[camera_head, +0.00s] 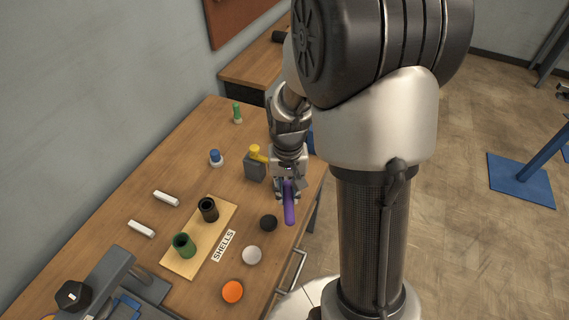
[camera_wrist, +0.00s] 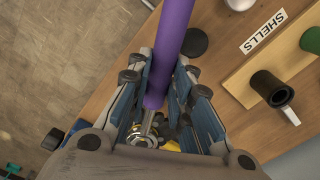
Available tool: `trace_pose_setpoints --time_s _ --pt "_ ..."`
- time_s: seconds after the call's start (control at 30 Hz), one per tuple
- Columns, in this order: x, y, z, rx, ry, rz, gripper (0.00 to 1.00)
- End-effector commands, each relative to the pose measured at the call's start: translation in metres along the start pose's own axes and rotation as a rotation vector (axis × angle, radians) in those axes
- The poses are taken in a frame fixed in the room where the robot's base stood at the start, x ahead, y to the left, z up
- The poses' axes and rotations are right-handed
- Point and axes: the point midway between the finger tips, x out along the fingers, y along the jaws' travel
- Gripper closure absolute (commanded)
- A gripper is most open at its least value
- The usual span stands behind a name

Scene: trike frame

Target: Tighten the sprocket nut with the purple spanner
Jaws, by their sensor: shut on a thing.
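The purple spanner (camera_head: 290,203) is in my gripper (camera_head: 287,188), above the right edge of the wooden bench. In the wrist view the spanner's purple handle (camera_wrist: 172,45) runs from the top edge down between the two fingers of my gripper (camera_wrist: 166,92). A short metal end (camera_wrist: 148,125) of the spanner shows below the handle, near the palm. The fingers are shut on the handle. I cannot make out the sprocket nut in either view.
The bench (camera_head: 185,140) holds a board (camera_head: 207,245) with a black shell (camera_head: 208,208) and a green shell (camera_head: 184,245). A grey block with a yellow top (camera_head: 256,164) stands left of my gripper. Black, white and orange discs (camera_head: 232,291) lie nearby.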

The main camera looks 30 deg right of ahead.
Motion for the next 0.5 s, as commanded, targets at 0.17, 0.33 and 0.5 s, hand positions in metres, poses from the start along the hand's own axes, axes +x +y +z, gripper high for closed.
trace_pose_setpoints --time_s 0.17,0.33,0.5 --pt "-0.0003 -0.0041 -0.0003 0.028 0.001 -0.001 1.0" --pt "-0.0003 -0.0076 -0.0005 0.056 0.001 -0.002 1.0" --pt "-0.0003 -0.0108 -0.0007 0.084 0.001 -0.003 1.0"
